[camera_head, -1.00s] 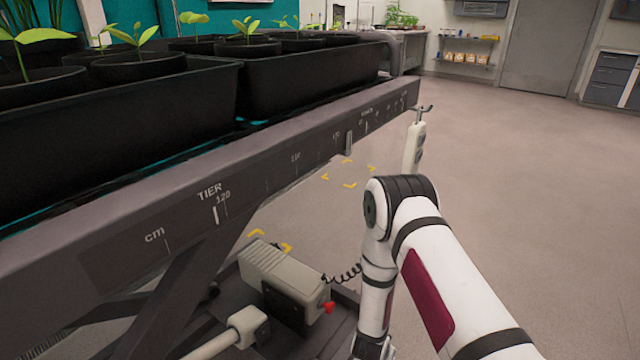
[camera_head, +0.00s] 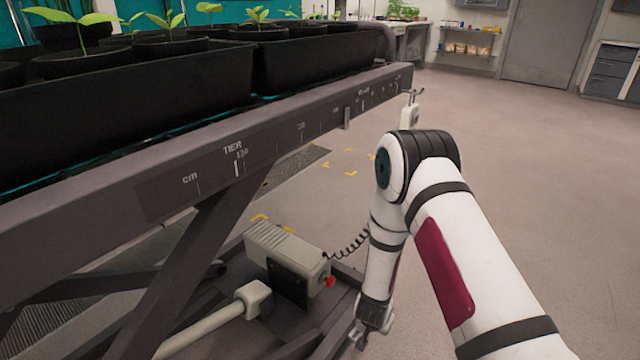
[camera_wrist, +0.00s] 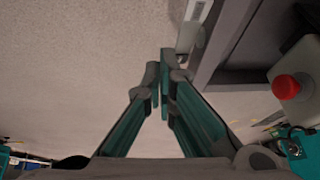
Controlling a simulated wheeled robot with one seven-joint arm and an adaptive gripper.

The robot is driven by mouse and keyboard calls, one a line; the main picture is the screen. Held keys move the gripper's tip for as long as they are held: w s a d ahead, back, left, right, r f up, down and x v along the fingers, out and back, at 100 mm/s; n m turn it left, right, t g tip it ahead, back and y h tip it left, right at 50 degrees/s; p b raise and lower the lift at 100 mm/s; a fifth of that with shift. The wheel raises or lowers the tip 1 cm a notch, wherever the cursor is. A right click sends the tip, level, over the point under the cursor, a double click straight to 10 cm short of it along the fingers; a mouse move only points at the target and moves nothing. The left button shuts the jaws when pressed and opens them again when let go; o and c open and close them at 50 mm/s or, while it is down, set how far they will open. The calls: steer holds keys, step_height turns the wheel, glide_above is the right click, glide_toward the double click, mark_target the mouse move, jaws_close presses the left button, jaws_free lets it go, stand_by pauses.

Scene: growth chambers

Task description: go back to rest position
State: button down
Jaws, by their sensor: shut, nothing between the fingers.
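My gripper (camera_wrist: 163,78) is shut and empty in the wrist view, its teal-and-grey fingers meeting at the tips. In the head view my white arm bends at the elbow and its far end hangs down, with part of the gripper (camera_head: 360,334) low beside the lift bench's base. The fingertips show no contact with anything in the wrist view. A rest position is not marked in the frames.
The dark lift bench (camera_head: 300,132) with black planters (camera_head: 130,120) fills the left. A grey motor box (camera_head: 285,250) with a red button (camera_head: 330,282) sits on its base, close to my gripper. A handset (camera_head: 409,115) hangs at the bench's end, partly behind my elbow. Open floor (camera_head: 550,180) lies right.

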steer(key=a+r+n+y, duration=0.2)
steer(key=a+r+y, duration=0.15)
steer(key=r, duration=2.15)
steer(key=s+r+n+g, duration=0.2)
steer(key=s+r+n, duration=0.1)
steer(key=s+r, duration=1)
steer(key=s+d+r+g, duration=0.1)
steer(key=s+d+r, duration=0.15)
steer(key=s, duration=0.65)
steer(key=s+d+r+n+h, duration=0.15)
steer(key=s+r, duration=0.25)
steer(key=s, duration=0.4)
steer(key=s+d+r+g, duration=0.1)
steer(key=s+d+r, duration=0.2)
steer(key=s, duration=0.6)
step_height(320, 180, up, 36)
steer(key=t+p, duration=0.3)
steer(key=p, duration=3)
steer(key=shift+w+f+t+p, duration=0.2)
steer(key=shift+w+t+p, duration=0.1)
steer(key=shift+w+t, duration=0.1)
steer(key=shift+n, duration=0.25)
